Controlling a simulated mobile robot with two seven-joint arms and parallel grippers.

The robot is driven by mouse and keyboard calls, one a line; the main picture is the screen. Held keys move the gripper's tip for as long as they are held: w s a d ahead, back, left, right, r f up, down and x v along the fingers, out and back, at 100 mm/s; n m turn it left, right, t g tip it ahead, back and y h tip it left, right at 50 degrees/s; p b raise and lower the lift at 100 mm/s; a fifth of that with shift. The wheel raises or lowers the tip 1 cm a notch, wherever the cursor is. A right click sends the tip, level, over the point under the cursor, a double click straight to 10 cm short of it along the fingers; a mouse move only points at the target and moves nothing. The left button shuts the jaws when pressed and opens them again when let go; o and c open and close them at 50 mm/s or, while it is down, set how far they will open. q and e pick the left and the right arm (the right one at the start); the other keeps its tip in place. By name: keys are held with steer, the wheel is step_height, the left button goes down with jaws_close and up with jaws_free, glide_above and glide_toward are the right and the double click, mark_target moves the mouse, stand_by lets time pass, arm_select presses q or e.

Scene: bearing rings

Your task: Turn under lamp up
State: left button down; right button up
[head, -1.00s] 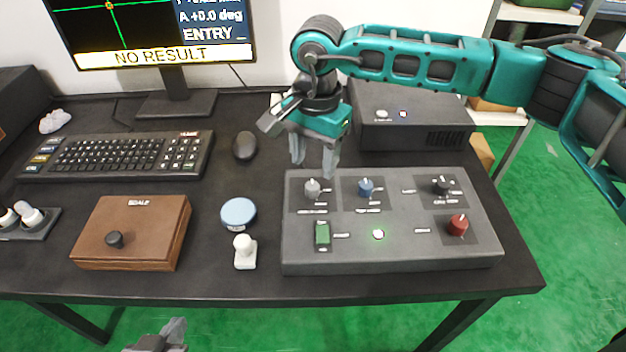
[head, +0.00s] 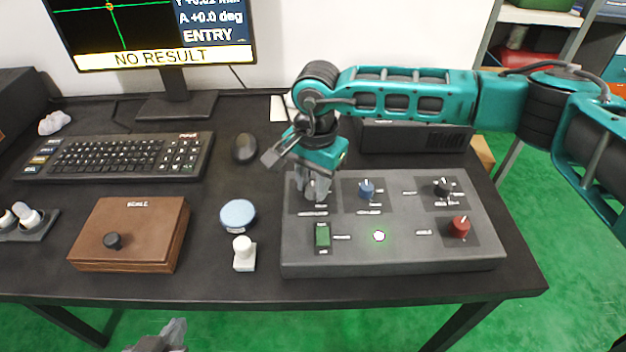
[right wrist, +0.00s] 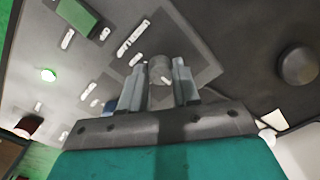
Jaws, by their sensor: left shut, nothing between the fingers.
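The grey control box (head: 400,257) stands on the right of the desk. Its grey knob at the upper left is largely hidden by my right gripper (head: 312,190) in the head view. In the right wrist view the grey knob (right wrist: 160,70) shows between the two fingertips of my right gripper (right wrist: 159,70), with a small gap at the sides. These fingers are open. The printed label beside the knob is too blurred to read. My left gripper (head: 163,338) is shut and empty, low in front of the desk's front edge.
The box also carries a blue knob (head: 366,189), a black knob (head: 441,186), a red knob (head: 459,227), a green switch (head: 322,236) and a lit lamp (head: 379,236). A mouse (head: 245,147), blue disc (head: 238,213) and brown box (head: 130,234) stand to the left.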

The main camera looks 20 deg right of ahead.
jaws_close()
steer(key=shift+m, duration=0.6)
steer(key=m+b, duration=0.1)
steer(key=m, duration=0.2)
steer(key=shift+f, duration=0.1)
steer(key=m+b, duration=0.1)
steer(key=m, duration=0.4)
steer(key=shift+a, duration=0.1)
steer(key=m, duration=1)
steer(key=shift+m+h, duration=0.3)
steer(key=shift+m, duration=0.4)
